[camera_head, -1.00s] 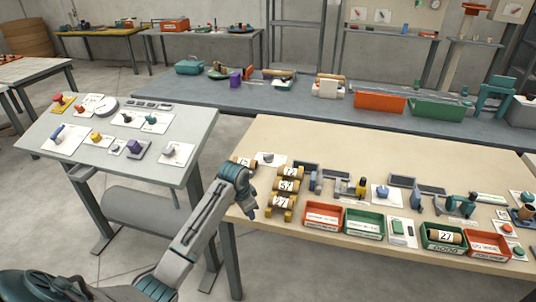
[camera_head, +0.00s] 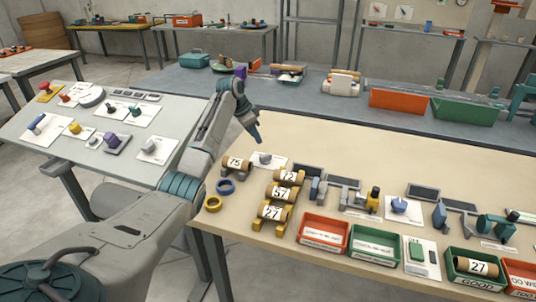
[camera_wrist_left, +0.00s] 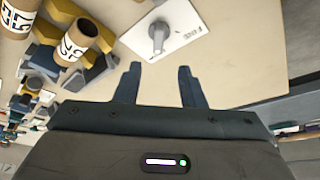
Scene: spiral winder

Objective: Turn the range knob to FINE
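In the left wrist view the knob (camera_wrist_left: 158,36) has a bar-like handle. Small lettering on its plate (camera_wrist_left: 195,22) seems to read FINE; the knob's exact setting is unclear. My left gripper (camera_wrist_left: 160,72) has its two fingers apart with nothing between them, short of the knob. My right gripper is in neither view.
Numbered cardboard tubes (camera_head: 274,212) lie on yellow holders beside the plate. Red (camera_head: 323,244) and green (camera_head: 375,258) bins stand along the front. The table behind the knob is clear.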

